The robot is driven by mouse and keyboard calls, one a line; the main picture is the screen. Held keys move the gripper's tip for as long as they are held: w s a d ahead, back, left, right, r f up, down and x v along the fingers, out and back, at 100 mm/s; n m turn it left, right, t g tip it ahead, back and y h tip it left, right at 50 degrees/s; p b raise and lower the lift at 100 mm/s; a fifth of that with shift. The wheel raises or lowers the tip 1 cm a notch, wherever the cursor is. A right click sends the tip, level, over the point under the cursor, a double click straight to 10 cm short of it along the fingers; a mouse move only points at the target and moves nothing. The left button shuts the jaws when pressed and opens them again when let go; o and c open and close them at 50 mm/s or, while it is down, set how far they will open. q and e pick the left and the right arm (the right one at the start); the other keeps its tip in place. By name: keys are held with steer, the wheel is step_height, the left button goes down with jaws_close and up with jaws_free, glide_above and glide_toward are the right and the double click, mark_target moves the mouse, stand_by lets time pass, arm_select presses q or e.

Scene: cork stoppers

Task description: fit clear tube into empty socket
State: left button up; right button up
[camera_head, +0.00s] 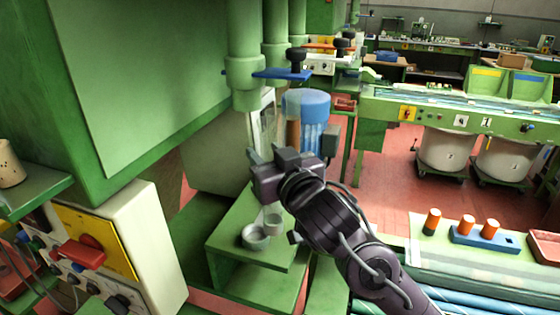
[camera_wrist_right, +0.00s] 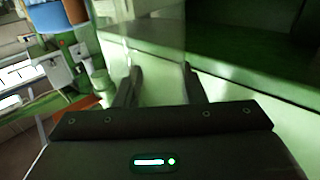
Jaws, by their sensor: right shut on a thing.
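My right gripper (camera_head: 268,153) is in the middle of the head view, above the green stand. In the right wrist view, its two fingers (camera_wrist_right: 160,84) stand apart, with a faint see-through shape, the clear tube (camera_wrist_right: 150,60), between them. The jaws are shut on this tube, which can hardly be made out in the head view. Below the gripper, a grey ring-shaped socket (camera_head: 256,237) stands on the stand and looks empty. A second grey cup-like piece (camera_head: 273,225) is just behind it, partly blurred. My left gripper is out of view.
The green stand (camera_head: 237,250) is low beneath my arm. A green machine column (camera_head: 246,75) and a blue-topped unit (camera_head: 305,103) are close behind the gripper. A control box (camera_head: 120,245) is at left. A blue rack (camera_head: 470,238) with orange-topped pieces is at right.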

steer(key=shift+w+a+f+b, duration=0.2)
steer(key=shift+a+b, duration=0.15)
steer(key=shift+a, duration=0.3)
steer(key=shift+w+a+f+b, duration=0.2)
steer(key=shift+a+b, duration=0.15)
steer(key=shift+a, duration=0.35)
steer(key=shift+w+a+f+b, duration=0.2)
steer(key=shift+a+b, duration=0.15)
steer(key=shift+a, duration=0.3)
steer(key=shift+f+b, duration=0.9)
steer(key=shift+f, duration=0.45)
stand_by(1.3)
steer(key=o, duration=1.1)
steer(key=b+v, duration=0.2)
steer(key=v, duration=0.6)
steer(key=shift+b, duration=0.35)
